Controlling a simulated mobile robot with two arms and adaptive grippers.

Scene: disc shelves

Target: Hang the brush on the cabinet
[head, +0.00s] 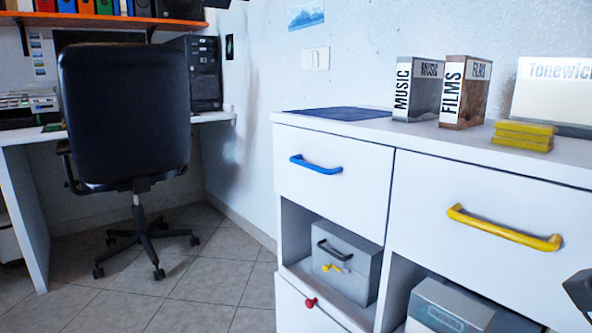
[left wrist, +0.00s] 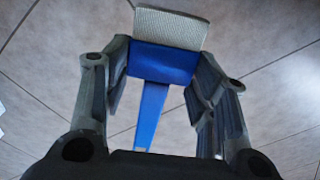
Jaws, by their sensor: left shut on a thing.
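In the left wrist view, my left gripper (left wrist: 160,72) is shut on the brush (left wrist: 164,60), with a finger on each side of it. The brush has a blue body, a blue handle pointing back toward the palm and a pale bristle pad at the far end. The tiled floor shows behind it. The brush and left gripper are not in the head view. The white cabinet (head: 335,148) stands at the right of the head view, with a blue handle (head: 315,164), a yellow handle (head: 503,228) and a red knob (head: 310,302). A dark part of mine, perhaps the right gripper (head: 579,291), is cut off at the right edge.
Grey boxes (head: 345,262) sit in the cabinet's open compartments. Music (head: 417,90) and Films (head: 465,92) holders, yellow cases (head: 523,136) and a dark mat (head: 337,114) lie on top. An office chair (head: 123,118) stands by the desk (head: 28,200). Floor between is free.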

